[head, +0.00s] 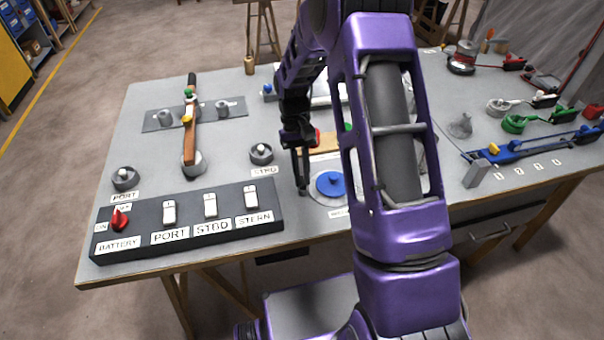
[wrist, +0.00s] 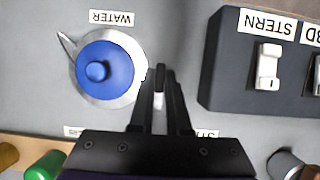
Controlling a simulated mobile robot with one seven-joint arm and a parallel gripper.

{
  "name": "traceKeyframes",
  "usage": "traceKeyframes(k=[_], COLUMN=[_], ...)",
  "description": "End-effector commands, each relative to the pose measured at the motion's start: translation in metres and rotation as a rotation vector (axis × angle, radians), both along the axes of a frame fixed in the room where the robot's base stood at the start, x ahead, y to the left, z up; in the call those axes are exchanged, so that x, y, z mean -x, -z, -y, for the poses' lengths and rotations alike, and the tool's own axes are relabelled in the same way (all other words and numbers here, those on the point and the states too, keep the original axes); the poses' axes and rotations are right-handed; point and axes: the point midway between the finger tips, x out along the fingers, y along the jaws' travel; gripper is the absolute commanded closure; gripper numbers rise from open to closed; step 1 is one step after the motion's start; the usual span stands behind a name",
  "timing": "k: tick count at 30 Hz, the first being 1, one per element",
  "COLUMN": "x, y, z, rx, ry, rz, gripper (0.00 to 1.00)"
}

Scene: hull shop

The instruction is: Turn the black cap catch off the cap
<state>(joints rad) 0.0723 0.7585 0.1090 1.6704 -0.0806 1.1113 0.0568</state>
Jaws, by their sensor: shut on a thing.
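The blue cap (wrist: 108,62) with its raised knob sits in a pale metal ring marked WATER in the wrist view. In the head view the blue cap (head: 331,183) is just right of my gripper (head: 303,188), partly hidden by my arm. In the wrist view my gripper (wrist: 161,85) is shut on the black cap catch (wrist: 160,73), a small dark upright piece at the right edge of the ring. The fingers hide most of the catch. It does not appear to lie over the blue of the cap, but its exact reach is hard to tell.
A black switch panel (head: 190,235) marked BATTERY, PORT, STBD and STERN stands to the left. It also shows close to my fingers in the wrist view (wrist: 226,75). A STBD knob (head: 261,153) is behind it. Blue and green fittings (head: 520,124) lie at the right.

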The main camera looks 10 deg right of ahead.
Motion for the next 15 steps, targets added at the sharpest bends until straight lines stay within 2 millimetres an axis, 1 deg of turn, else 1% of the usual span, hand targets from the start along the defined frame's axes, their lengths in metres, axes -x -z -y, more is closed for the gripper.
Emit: traceKeyframes(k=[1,2,3,6,15], x=[-0.0012,-0.0012,-0.0011,-0.0008,-0.0008], y=[-0.0008,-0.0008,-0.0008,-0.0006,-0.0012], z=[0.0004,0.0004,0.0004,0.0003,0.0001], rx=[0.0,0.0,0.0,0.0,0.0], ry=[-0.001,-0.002,-0.001,-0.001,0.0], rz=[0.004,0.004,0.004,0.003,0.001], gripper=[1.0,0.8,0.73,0.55,0.55])
